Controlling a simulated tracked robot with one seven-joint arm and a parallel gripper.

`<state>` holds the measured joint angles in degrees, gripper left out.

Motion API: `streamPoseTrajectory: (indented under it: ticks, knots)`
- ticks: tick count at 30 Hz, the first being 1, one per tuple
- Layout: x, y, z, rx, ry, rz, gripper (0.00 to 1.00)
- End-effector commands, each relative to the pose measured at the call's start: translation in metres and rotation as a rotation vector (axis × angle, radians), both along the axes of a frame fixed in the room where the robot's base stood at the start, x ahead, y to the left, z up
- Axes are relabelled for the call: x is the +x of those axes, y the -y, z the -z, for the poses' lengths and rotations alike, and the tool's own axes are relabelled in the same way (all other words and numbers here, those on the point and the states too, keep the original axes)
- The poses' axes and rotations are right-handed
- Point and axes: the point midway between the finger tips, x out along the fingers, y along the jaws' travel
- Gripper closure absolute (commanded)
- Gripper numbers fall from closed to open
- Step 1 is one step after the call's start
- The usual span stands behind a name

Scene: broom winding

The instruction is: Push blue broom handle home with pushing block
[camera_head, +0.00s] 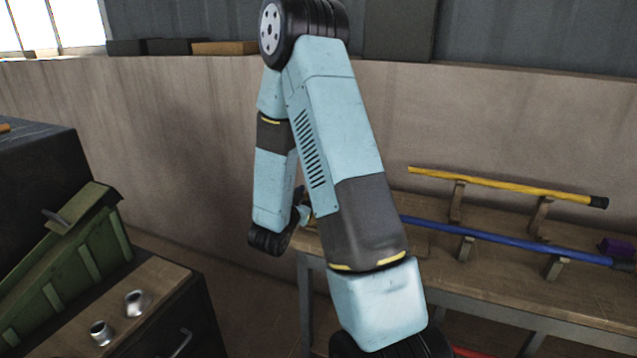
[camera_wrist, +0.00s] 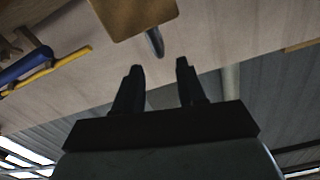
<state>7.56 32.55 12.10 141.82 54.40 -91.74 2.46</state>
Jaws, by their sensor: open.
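The blue broom handle (camera_head: 500,238) lies across low wooden rests on the bench at the right of the head view. Its left end is hidden behind my arm. A blue bar also shows at the left of the wrist view (camera_wrist: 28,65). In the wrist view, my gripper (camera_wrist: 160,66) is open, with nothing between its two dark fingers. An ochre block (camera_wrist: 133,14) with a grey rounded metal piece (camera_wrist: 154,42) is just beyond the fingertips. It may be the pushing block; I cannot tell. In the head view my gripper is mostly hidden behind my arm.
A yellow handle (camera_head: 500,182) lies on rests behind the blue one. A purple piece (camera_head: 617,247) sits at the bench's right end. At left, a green crate (camera_head: 62,245) and two metal fittings (camera_head: 137,303) (camera_head: 101,332) are on a cabinet. A wall stands behind the bench.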

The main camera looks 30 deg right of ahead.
Motion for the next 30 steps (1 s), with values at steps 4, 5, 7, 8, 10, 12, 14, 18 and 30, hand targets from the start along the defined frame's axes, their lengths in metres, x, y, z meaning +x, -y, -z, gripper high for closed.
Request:
streamPoseTrajectory:
  ticks: [4, 5, 7, 8, 10, 12, 14, 18, 30]
  knots:
    - [0.016, 0.022, 0.000, 0.000, 0.001, 0.003, 0.60]
    - [0.019, 0.026, 0.000, 0.000, 0.001, 0.003, 0.60]
    - [0.027, 0.035, 0.000, 0.001, 0.001, 0.001, 0.60]
    - [0.030, 0.039, 0.000, 0.001, 0.001, 0.001, 0.60]
    - [0.037, 0.048, 0.000, 0.000, 0.001, 0.001, 0.60]
    - [0.043, 0.056, 0.000, 0.001, -0.001, 0.000, 0.60]
    - [0.048, 0.061, 0.000, 0.001, 0.000, 0.000, 0.60]
    - [0.055, 0.070, 0.000, 0.001, 0.000, -0.001, 0.60]
    - [0.059, 0.074, 0.000, 0.000, 0.000, -0.003, 0.61]
